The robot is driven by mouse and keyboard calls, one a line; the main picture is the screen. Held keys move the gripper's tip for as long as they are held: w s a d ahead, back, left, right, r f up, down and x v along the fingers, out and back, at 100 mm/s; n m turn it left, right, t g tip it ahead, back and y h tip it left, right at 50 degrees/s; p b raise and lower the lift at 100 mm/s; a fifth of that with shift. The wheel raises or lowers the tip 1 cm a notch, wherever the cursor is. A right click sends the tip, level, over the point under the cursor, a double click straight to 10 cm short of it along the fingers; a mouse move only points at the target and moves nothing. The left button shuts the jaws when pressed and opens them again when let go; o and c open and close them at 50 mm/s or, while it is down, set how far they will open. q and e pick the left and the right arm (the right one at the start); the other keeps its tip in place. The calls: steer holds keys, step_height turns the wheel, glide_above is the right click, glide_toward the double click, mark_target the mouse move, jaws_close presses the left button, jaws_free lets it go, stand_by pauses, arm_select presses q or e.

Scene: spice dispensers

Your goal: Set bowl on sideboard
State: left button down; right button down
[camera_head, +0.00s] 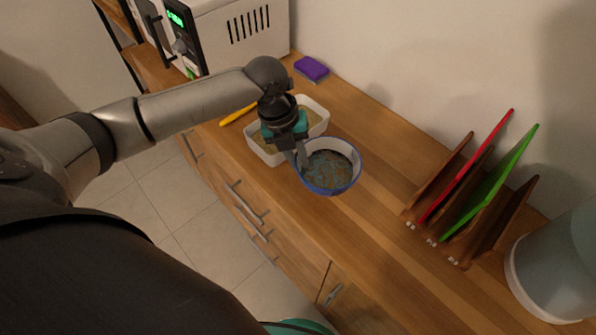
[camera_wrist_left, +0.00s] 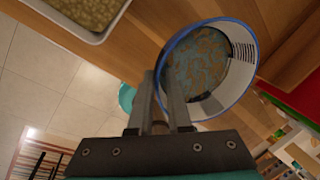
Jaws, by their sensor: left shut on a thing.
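The bowl (camera_head: 328,183) is round and white with a blue rim and a mottled blue-brown inside. It is over the wooden sideboard (camera_head: 375,238), beside a white tray. I cannot tell whether its base touches the top. In the left wrist view the two fingers (camera_wrist_left: 168,105) pinch the rim of the bowl (camera_wrist_left: 228,98), which looks tilted in that view. My right gripper is not in view.
A white tray (camera_head: 263,153) with food lies left of the bowl. A microwave (camera_head: 240,35), a purple sponge (camera_head: 311,68) and a yellow utensil (camera_head: 237,115) are at the back left. A rack with red and green boards (camera_head: 490,185) stands right. The wood between is clear.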

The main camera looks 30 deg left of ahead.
arm_select(q)
steer(key=shift+f+b, duration=0.4)
steer(key=shift+f, duration=1.95)
steer(key=shift+f, duration=0.2)
steer(key=c, duration=0.8)
jaws_free()
steer(key=shift+c, duration=0.2)
steer(key=p+v, duration=0.2)
steer(key=v, duration=1)
steer(key=shift+r, duration=0.2)
steer(key=shift+d, duration=0.1)
